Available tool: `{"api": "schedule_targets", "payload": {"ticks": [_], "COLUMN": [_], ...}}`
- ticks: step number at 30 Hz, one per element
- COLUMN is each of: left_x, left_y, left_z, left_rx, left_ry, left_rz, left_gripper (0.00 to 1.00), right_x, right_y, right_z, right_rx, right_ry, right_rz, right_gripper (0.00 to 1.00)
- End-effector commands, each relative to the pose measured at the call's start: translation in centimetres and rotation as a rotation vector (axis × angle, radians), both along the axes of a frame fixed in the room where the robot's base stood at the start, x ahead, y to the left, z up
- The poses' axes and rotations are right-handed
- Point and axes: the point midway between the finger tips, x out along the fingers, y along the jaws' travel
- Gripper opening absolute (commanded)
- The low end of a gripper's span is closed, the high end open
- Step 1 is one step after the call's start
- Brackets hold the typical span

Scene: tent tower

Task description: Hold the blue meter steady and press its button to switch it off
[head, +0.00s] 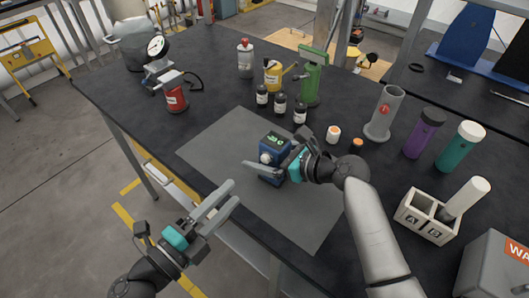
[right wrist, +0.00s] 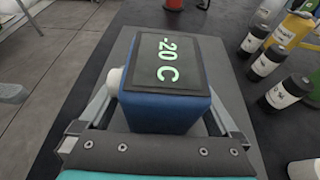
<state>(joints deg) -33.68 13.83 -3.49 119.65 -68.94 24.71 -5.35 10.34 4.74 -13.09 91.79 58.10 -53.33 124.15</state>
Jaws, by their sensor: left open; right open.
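The blue meter (head: 273,148) stands upright on the grey mat. Its dark top screen is lit and reads "-20 C" in green in the right wrist view (right wrist: 168,62). A round white button (head: 265,158) sticks out of its left side, also seen in the right wrist view (right wrist: 114,82). My right gripper (head: 280,163) is open, with one finger along each side of the meter; I cannot tell whether they touch it. My left gripper (head: 224,198) is open and empty near the table's front edge, to the lower left of the meter and apart from it.
The grey mat (head: 215,145) around the meter is mostly clear. Several dark bottles (head: 280,104) stand behind it. An orange-topped white jar (head: 333,134), a grey cylinder (head: 385,115) and a two-slot box (head: 425,215) are to the right. A red can (head: 174,98) is at the back left.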

Motion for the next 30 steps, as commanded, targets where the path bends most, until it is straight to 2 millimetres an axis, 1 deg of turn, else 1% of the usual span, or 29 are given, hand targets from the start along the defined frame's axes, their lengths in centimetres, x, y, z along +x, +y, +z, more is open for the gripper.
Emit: {"api": "schedule_targets", "payload": {"ticks": [7, 30], "left_x": [0.00, 0.00], "left_y": [0.00, 0.00], "left_z": [0.00, 0.00], "left_rx": [0.000, 0.000], "left_ry": [0.000, 0.000], "left_rz": [0.000, 0.000], "left_gripper": [0.50, 0.50], "right_x": [0.02, 0.00], "right_y": [0.05, -0.01], "right_z": [0.01, -0.02], "right_rx": [-0.001, 0.000], "right_ry": [-0.001, 0.000], "right_rz": [0.000, 0.000], "right_gripper": [0.96, 0.10]}}
